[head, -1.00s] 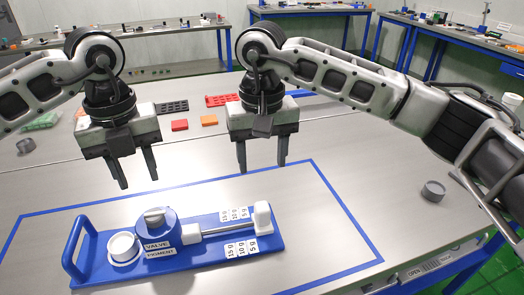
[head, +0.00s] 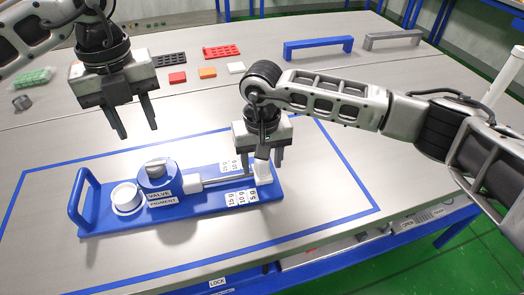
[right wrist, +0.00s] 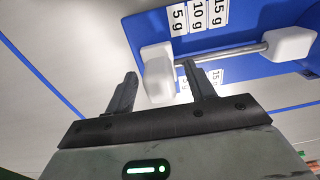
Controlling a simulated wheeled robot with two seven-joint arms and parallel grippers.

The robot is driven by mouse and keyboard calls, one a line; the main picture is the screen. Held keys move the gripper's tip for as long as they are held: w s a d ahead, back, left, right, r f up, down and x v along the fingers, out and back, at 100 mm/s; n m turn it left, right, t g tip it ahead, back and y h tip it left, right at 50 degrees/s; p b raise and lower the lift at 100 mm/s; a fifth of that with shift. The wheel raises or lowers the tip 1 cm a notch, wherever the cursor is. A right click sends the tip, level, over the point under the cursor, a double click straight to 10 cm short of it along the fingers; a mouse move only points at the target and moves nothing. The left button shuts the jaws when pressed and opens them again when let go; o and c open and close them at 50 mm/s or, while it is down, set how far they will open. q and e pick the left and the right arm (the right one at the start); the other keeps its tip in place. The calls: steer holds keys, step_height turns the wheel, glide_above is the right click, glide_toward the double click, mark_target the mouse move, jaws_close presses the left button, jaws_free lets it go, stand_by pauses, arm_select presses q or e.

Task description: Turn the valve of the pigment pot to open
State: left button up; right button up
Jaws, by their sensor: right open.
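The blue pigment pot (head: 157,182), labelled VALVE and PIGMENT, stands on a blue base with a grey valve knob (head: 155,165) on top. A metal rod (head: 225,179) runs right from a white block (head: 193,183) beside the pot to a white end block (head: 262,173). My right gripper (head: 263,162) is open at that end block. In the right wrist view the end block (right wrist: 157,82) shows between the fingertips (right wrist: 159,68); contact cannot be told. My left gripper (head: 137,132) is open and empty above the table, behind the pot and a little to its left.
A white cup (head: 126,198) and an upright blue handle (head: 77,200) are on the base's left part. Cards marked 15 g, 10 g and 5 g (head: 242,198) lie along the rod. Colored blocks and trays (head: 222,52) lie farther back. Blue tape outlines clear tabletop around the base.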

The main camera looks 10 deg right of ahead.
jaws_close()
arm_select(q)
steer(key=o, duration=0.4)
